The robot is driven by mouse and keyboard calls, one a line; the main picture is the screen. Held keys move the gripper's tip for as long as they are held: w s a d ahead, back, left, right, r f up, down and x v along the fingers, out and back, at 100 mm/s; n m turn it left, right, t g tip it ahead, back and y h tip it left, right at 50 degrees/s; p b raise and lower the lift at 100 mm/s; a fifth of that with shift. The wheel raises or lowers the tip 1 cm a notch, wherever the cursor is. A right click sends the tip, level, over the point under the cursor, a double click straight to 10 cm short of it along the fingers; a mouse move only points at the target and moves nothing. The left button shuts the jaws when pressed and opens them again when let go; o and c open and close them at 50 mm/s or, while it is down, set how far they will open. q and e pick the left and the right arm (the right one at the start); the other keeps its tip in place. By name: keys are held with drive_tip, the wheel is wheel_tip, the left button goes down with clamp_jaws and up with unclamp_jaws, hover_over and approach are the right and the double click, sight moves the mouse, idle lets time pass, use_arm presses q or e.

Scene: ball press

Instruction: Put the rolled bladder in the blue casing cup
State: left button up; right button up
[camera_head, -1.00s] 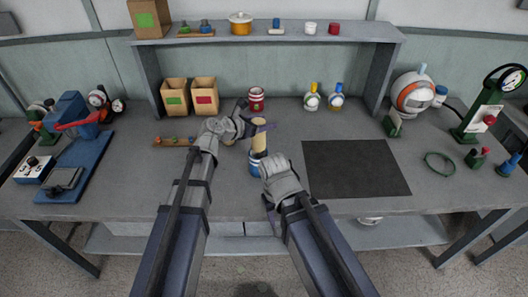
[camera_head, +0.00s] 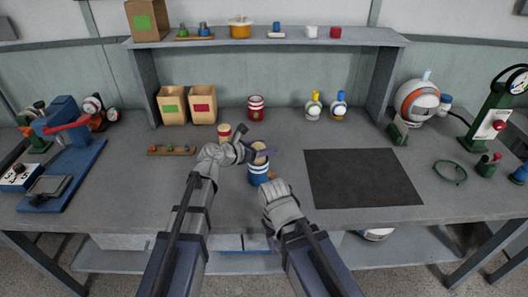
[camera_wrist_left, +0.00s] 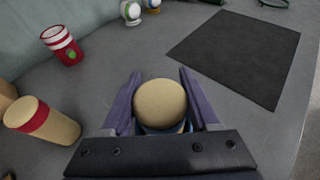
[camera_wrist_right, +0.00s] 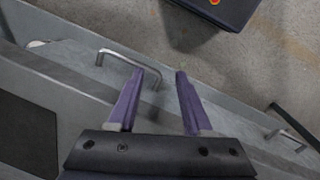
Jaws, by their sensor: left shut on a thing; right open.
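The rolled bladder is a tan roll whose round top (camera_wrist_left: 160,103) shows between the fingers of my left gripper (camera_wrist_left: 160,90) in the left wrist view. My left gripper also shows in the head view (camera_head: 260,153), shut on the bladder at the mouth of the blue casing cup. The blue casing cup (camera_head: 258,173), with white bands, stands upright on the table. The bladder sits low in its mouth, only its top showing; its lower part is hidden. My right gripper (camera_wrist_right: 155,85) is open and empty, pointing down by the table's front edge.
A tan roll with a red band (camera_wrist_left: 42,121) and a red-and-white cup (camera_wrist_left: 62,45) stand left of the blue cup. A dark mat (camera_head: 362,177) lies to the right.

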use_arm(q)
drive_tip(key=shift+r, duration=0.1)
drive_tip(key=shift+f+b, duration=0.6)
drive_tip(key=shift+f, duration=0.05)
drive_tip(key=o, duration=1.4)
drive_tip(key=shift+r, duration=0.1)
